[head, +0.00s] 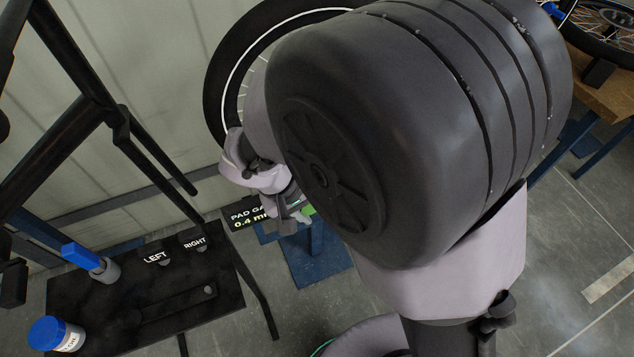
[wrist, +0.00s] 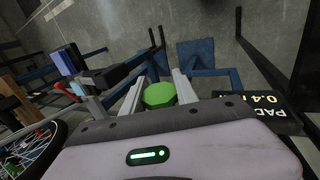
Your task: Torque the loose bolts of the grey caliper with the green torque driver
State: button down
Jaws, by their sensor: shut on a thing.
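The green torque driver (wrist: 158,95) is between the two fingers of my gripper (wrist: 160,92) in the wrist view. Its round green end faces the camera and the rest of it is hidden. In the head view only a small green patch of the driver (head: 308,210) shows beside my gripper (head: 296,213), in front of a dark sign. My gripper is shut on the driver. I cannot make out the grey caliper or its bolts in either view; my own arm covers much of the head view.
A black bench top (head: 90,290) marked LEFT and RIGHT holds a blue-capped bottle (head: 55,335) and a blue-topped tool (head: 85,258). A pad gap sign (wrist: 262,112) is close right of my gripper. A wheel (head: 213,85) stands behind my arm. A dark frame (head: 65,125) rises at left.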

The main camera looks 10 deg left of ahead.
jog(key=shift+a+r+t+y+b, duration=0.15)
jog(key=shift+t+y+b, duration=0.4)
jog(key=shift+b, duration=1.5)
jog(key=shift+w+a+r, duration=0.1)
jog(key=shift+w+a, duration=0.05)
jog(key=shift+w, duration=0.2)
dwell(2.3)
jog(key=s+d+b, duration=0.1)
jog(key=s+d, duration=0.2)
jog(key=s, duration=0.2)
jog(key=shift+b, duration=0.3)
jog(key=shift+s+d, duration=0.1)
dwell(0.3)
